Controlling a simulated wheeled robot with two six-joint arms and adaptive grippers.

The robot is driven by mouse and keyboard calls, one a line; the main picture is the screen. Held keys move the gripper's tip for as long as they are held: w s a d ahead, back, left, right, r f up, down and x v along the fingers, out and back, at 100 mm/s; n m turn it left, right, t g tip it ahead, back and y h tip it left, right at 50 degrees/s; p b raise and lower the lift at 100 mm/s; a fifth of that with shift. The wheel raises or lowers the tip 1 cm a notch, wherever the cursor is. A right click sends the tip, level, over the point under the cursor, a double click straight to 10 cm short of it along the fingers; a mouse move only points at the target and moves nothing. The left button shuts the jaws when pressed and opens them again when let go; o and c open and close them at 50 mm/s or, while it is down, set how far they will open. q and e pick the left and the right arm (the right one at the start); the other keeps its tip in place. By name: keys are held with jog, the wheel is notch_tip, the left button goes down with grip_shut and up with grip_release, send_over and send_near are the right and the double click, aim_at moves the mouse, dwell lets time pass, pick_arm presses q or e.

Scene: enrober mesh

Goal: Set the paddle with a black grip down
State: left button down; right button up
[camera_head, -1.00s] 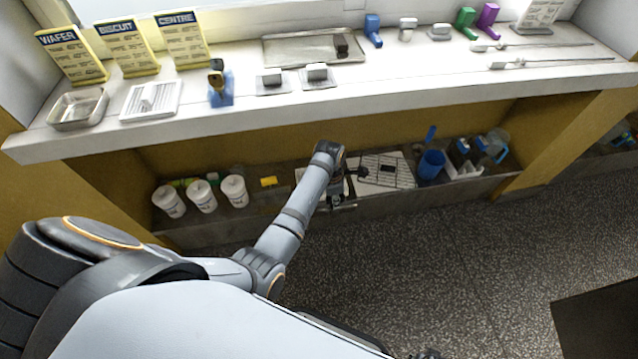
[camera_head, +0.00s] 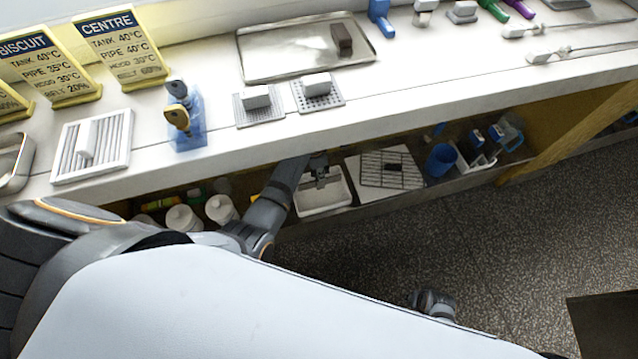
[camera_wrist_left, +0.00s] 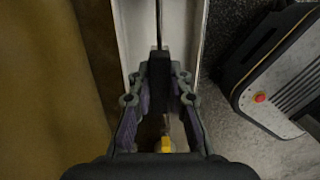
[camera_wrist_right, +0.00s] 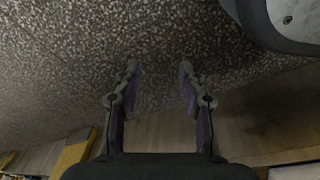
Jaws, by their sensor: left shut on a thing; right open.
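The paddle's black grip (camera_wrist_left: 159,68) is between the fingertips of my left gripper (camera_wrist_left: 159,62) in the left wrist view. Its thin dark shaft (camera_wrist_left: 158,22) runs away from the grip; the far end is out of view. My left gripper is shut on it. In the head view my left gripper (camera_head: 320,181) is low under the counter, over a white tray (camera_head: 326,206); the paddle cannot be made out there. My right gripper (camera_wrist_right: 160,85) is open and empty, above the speckled floor. Its wrist also shows in the head view.
Beside the white tray lie a board with a dark wire rack (camera_head: 388,168) and a blue cup (camera_head: 440,159) on the lower shelf. White tubs (camera_head: 221,209) stand to the left. The counter (camera_head: 400,103) overhangs the shelf and carries trays, signs and tools.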

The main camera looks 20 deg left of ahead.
pick_arm(q)
jog(key=shift+w+f, duration=0.1)
jog(key=shift+f, duration=0.9)
notch_tip(320, 180, down, 4)
jog(key=shift+r+b, duration=0.15)
jog(key=shift+b, duration=0.9)
pick_arm(e)
notch_tip(320, 180, up, 6)
jog(key=w+a, duration=0.2)
jog(key=w, duration=0.1)
jog(key=shift+r, duration=0.25)
pick_arm(q)
jog(key=shift+f, duration=0.2)
jog(key=c, duration=1.3)
grip_release()
pick_arm(e)
jog(key=shift+r+y, duration=0.1)
jog(key=shift+y, duration=0.2)
